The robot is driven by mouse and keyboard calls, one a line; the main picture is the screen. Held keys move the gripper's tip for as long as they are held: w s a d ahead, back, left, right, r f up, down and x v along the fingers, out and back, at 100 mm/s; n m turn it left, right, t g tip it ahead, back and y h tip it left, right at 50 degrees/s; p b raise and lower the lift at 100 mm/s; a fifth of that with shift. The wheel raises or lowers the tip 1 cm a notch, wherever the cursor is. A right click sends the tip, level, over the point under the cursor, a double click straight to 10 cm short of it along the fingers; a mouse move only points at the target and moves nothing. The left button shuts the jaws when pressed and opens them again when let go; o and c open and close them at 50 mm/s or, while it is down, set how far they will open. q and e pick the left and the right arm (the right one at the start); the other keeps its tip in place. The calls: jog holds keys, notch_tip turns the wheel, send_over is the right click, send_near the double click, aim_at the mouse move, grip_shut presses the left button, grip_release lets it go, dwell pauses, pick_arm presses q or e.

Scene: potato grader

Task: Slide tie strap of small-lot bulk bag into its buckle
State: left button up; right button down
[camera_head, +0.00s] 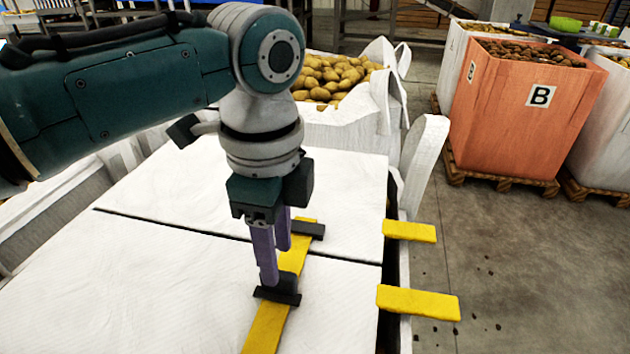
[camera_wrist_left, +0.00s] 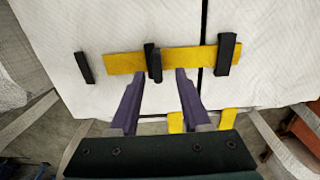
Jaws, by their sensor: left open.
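A yellow tie strap (camera_head: 262,333) lies flat across the white bag top, over the dark seam; it also shows in the wrist view (camera_wrist_left: 185,60). Black bars cross it at the middle (camera_head: 279,290) and near its far end (camera_head: 309,229). In the wrist view a third black bar (camera_wrist_left: 84,67) sits just beyond the strap's left end, apart from it. I cannot tell which bar is the buckle. My left gripper (camera_head: 277,264), with purple fingers, points down at the strap. It is open, its fingertips (camera_wrist_left: 160,74) close to the middle bar. My right gripper is not in view.
Two yellow tabs (camera_head: 410,231) (camera_head: 418,302) stick out over the bag's right edge. A white loop (camera_head: 425,160) stands at that edge. Potatoes (camera_head: 335,78) fill a bag behind.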

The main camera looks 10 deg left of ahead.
pick_arm(q)
notch_tip(320, 180, up, 6)
jog(key=shift+f+p, duration=0.2)
jog(key=shift+p, duration=0.2)
